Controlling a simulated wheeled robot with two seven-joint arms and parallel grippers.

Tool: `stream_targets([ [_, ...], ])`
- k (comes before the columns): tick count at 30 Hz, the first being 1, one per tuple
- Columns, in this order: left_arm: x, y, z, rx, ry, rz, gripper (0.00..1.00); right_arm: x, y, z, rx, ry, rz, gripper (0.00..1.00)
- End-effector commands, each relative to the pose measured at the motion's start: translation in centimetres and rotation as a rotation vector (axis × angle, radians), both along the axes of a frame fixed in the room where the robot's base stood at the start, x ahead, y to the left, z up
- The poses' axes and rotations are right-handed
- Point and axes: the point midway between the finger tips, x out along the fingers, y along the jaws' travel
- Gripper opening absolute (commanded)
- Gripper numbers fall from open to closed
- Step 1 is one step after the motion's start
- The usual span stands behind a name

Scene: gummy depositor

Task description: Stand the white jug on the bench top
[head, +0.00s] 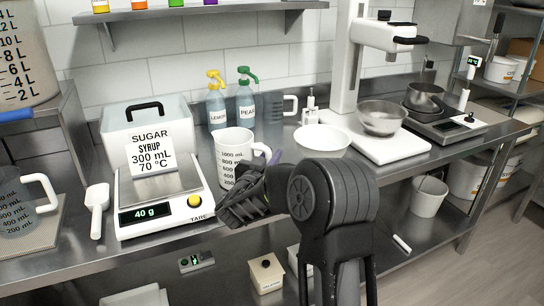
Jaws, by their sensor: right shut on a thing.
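The white jug (232,150) with black volume marks is near the middle of the head view, right of the scale, and looks upright. My right gripper (248,190) is in front of its lower right side and is shut on the jug, at or near the handle (264,152). The gripper hides the jug's lower part, so I cannot tell whether its base touches the steel bench top (188,148). My left gripper is not in view.
A scale (160,218) reading 40 g stands left of the jug, with a sugar syrup sign (150,152) behind its plate. Lemon (216,108) and pear (245,104) bottles and a clear jug (290,106) stand behind. A white bowl (322,138) and a stand mixer (348,60) are to the right.

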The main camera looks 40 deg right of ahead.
Motion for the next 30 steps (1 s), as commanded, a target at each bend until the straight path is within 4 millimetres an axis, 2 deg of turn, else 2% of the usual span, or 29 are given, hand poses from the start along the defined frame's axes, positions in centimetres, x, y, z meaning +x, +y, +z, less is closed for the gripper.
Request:
stream_targets([
  [1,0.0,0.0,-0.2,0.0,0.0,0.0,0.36,-0.1,0.2,-1.5,0.012,0.027,0.003,0.0],
  [3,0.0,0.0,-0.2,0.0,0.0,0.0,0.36,-0.2,0.1,-1.6,0.013,0.028,0.003,0.0],
  [4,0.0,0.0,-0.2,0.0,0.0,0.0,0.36,-0.2,0.1,-1.6,0.013,0.028,0.002,0.19],
  [12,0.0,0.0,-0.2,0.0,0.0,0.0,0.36,-0.2,0.1,-1.7,0.014,0.029,0.001,0.41],
  [23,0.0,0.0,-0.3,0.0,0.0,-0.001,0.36,-0.4,0.4,-1.8,0.015,0.031,0.001,0.42],
  [30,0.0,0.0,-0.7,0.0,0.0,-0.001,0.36,-1.6,3.4,-1.4,0.013,0.022,0.007,0.42],
])
